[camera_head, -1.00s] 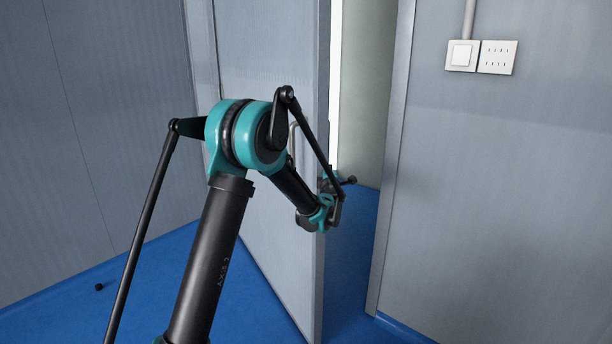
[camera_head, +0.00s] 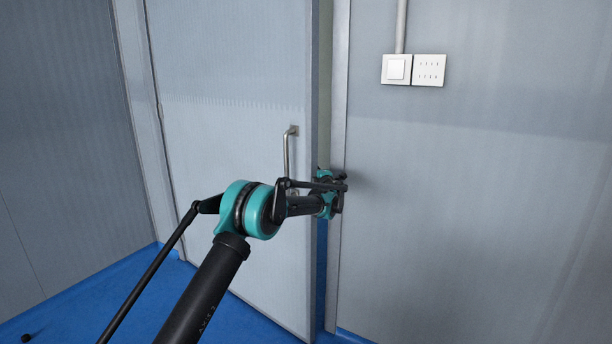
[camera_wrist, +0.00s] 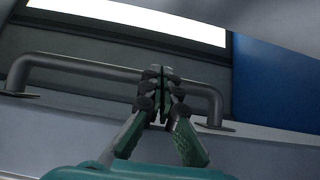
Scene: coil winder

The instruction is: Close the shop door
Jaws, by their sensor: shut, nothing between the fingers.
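The grey shop door (camera_head: 230,110) stands slightly ajar in the head view, with a narrow gap between its right edge and the jamb (camera_head: 340,90). A metal bar handle (camera_head: 288,155) is on its near face. My gripper (camera_head: 340,182) is at the door's free edge, in front of the gap and jamb, below and right of that handle. In the wrist view my gripper (camera_wrist: 160,76) is shut and empty, its fingertips overlapping a dark bar handle (camera_wrist: 85,66). I cannot tell whether they touch it, or which door face that handle is on.
A grey wall (camera_head: 450,210) with a white switch (camera_head: 397,69) and a socket plate (camera_head: 429,70) is right of the doorway. Blue floor (camera_head: 90,300) is open at lower left, with a small dark object (camera_head: 27,338) on it.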

